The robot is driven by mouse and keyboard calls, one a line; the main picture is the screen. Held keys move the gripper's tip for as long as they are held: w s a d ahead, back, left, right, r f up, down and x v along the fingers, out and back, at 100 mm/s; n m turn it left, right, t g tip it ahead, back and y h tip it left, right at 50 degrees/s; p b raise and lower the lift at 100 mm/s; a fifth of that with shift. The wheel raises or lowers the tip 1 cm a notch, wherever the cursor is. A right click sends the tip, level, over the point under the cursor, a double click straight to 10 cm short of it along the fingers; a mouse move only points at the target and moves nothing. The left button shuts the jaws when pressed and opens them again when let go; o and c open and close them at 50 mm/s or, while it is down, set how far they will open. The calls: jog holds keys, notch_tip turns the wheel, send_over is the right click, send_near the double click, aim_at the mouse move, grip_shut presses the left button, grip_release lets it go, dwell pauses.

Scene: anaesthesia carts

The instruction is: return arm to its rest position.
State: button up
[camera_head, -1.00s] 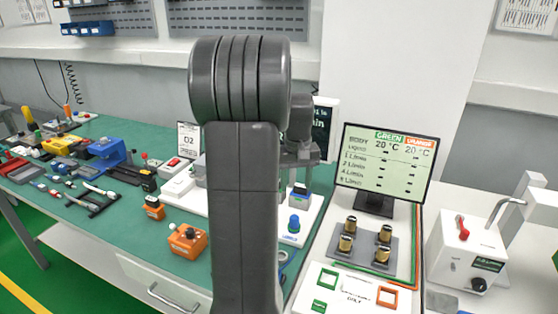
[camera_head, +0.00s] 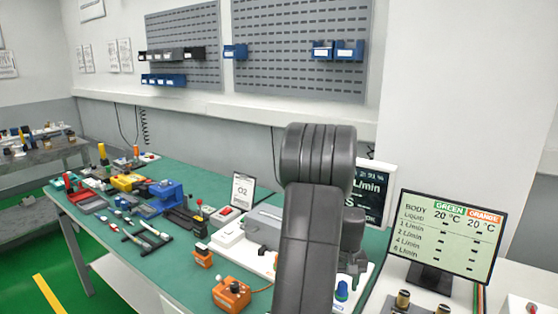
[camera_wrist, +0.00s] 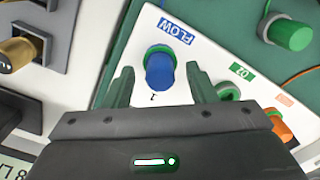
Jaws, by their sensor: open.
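My gripper (camera_wrist: 158,90) is open in the wrist view, with its two green-grey fingers apart and nothing held between them. A blue knob (camera_wrist: 160,70) beside the FLOW label shows between and beyond the fingertips. In the head view my dark grey arm stands upright in the lower middle, and it hides the gripper and part of the bench. The blue knob also shows at the arm's right in the head view (camera_head: 341,290).
A monitor (camera_head: 447,237) stands right of my arm, with brass cylinders (camera_head: 403,300) in front. An orange box (camera_head: 231,293), an O2 sign (camera_head: 242,190) and several tools share the green bench (camera_head: 190,280). In the wrist view, a green knob (camera_wrist: 290,34) is at upper right.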

jog(key=shift+b, duration=0.4)
notch_tip(320, 180, up, 13)
notch_tip(320, 180, down, 13)
jog(key=shift+r, duration=0.1)
jog(key=shift+r+p, duration=0.1)
jog(key=shift+p, duration=0.5)
notch_tip(320, 180, up, 8)
jog(key=p, duration=0.5)
jog(key=shift+f, duration=0.25)
jog(key=s+a+b, duration=0.3)
jog(key=s+b, duration=0.2)
jog(key=shift+a, duration=0.35)
jog(key=shift+r, duration=0.1)
